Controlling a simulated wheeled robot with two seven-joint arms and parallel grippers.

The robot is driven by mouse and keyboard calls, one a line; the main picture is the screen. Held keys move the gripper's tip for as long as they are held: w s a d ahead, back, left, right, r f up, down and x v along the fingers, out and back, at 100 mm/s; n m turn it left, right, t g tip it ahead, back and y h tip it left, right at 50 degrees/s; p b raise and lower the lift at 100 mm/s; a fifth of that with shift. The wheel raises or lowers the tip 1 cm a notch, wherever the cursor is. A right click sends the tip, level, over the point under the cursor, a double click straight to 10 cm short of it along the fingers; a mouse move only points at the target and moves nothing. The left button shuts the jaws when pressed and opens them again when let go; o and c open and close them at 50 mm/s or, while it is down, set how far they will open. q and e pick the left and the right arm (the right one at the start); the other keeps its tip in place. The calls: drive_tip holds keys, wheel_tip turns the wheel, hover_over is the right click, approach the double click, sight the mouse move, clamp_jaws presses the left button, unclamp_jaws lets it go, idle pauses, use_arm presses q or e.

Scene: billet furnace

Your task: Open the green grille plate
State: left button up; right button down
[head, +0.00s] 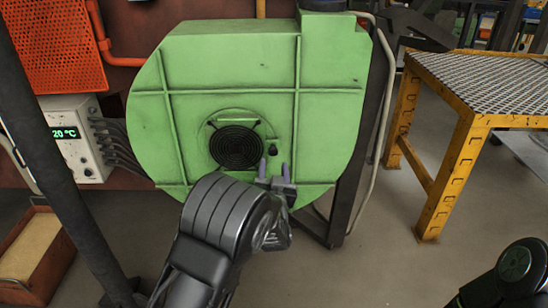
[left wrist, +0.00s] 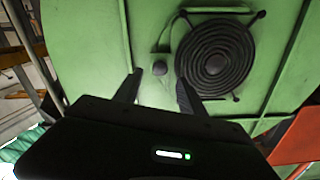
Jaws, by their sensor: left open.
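The green grille plate (head: 236,116) is on the front of the large round green housing. It carries a black spiral grille (head: 236,147), which also shows in the left wrist view (left wrist: 215,55). The plate looks closed against the housing. A small dark knob (head: 273,149) sits to the right of the grille; in the left wrist view the knob (left wrist: 160,66) is left of the grille. My left gripper (head: 275,172) is open, its fingers pointing at the housing just below the knob. The knob shows between the fingertips (left wrist: 159,80) in the wrist view; contact is not visible. My right gripper is out of view.
A grey box with a temperature display (head: 76,137) and cables stands at left. A dark post (head: 55,170) crosses the left side. A yellow table with a mesh top (head: 490,82) is at right. The floor (head: 385,255) between housing and table is clear.

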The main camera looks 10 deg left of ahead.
sight(273, 154)
use_arm(q)
drive_tip(key=x, duration=0.6)
drive_tip(key=shift+w+a+b, duration=0.1)
drive_tip(key=shift+w+b, duration=0.1)
drive_tip(key=shift+b, duration=0.15)
clamp_jaws()
idle(1.1)
